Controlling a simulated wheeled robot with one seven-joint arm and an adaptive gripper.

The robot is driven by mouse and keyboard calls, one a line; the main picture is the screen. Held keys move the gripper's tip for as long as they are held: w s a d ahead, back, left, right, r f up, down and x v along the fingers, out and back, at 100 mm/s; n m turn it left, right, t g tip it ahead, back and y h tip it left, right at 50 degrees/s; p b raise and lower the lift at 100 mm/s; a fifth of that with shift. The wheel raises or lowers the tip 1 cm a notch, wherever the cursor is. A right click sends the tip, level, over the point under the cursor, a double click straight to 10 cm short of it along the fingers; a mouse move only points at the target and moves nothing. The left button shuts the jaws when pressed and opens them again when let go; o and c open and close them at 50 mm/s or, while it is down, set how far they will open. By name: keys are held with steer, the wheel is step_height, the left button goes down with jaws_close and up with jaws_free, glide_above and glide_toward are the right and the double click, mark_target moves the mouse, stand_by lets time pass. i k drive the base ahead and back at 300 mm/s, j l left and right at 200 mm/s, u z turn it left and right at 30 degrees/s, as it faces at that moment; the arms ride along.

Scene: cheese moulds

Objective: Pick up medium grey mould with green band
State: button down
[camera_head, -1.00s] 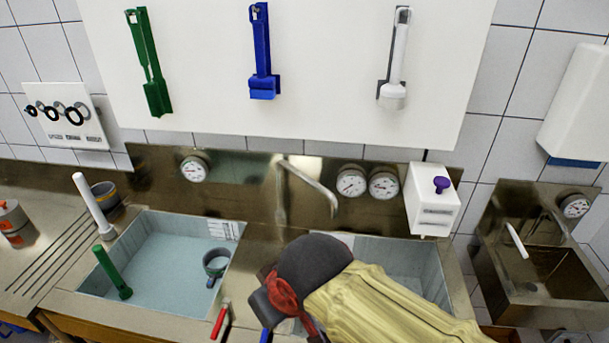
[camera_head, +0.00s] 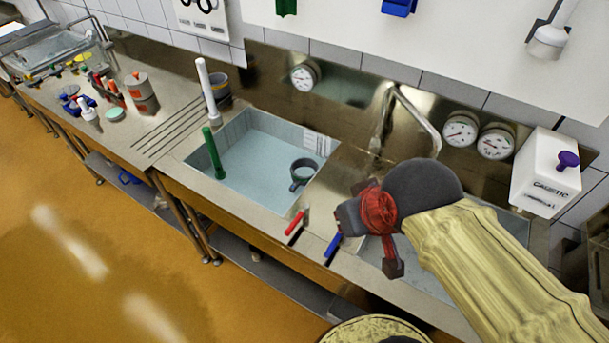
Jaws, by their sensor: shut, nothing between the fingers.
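No mould with a clear green band can be made out from here. A grey ring-shaped mould (camera_head: 302,174) is in the left sink basin (camera_head: 262,190), near its right wall; I cannot tell its band colour. Grey moulds with orange-red bands (camera_head: 141,92) stand on the left counter. My gripper (camera_head: 393,266) is shut and empty, pointing down over the right basin, to the right of the mould in the sink. My arm hides part of the right basin.
A green-handled brush (camera_head: 213,153) and a white-handled one (camera_head: 206,92) stand upright by the left basin. A tap (camera_head: 412,120) rises between the basins. Red (camera_head: 297,222) and blue (camera_head: 333,245) handles lie at the front edge. The orange floor (camera_head: 90,230) is open at left.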

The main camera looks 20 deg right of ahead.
mark_target(298, 180)
steer(key=i+j, duration=0.15)
steer(key=j, duration=0.2)
steer(key=i+j, duration=0.35)
steer(key=j, duration=0.3)
steer(key=i+j, duration=0.15)
steer(key=j, duration=0.2)
steer(key=z, duration=0.45)
steer(key=j+z, duration=0.15)
steer(key=z, duration=0.3)
steer(key=i+j+z, duration=0.1)
steer(key=z, duration=0.3)
steer(key=j+z, duration=0.1)
steer(key=z, duration=0.35)
steer(key=i+l+z, duration=0.35)
steer(key=z, duration=0.15)
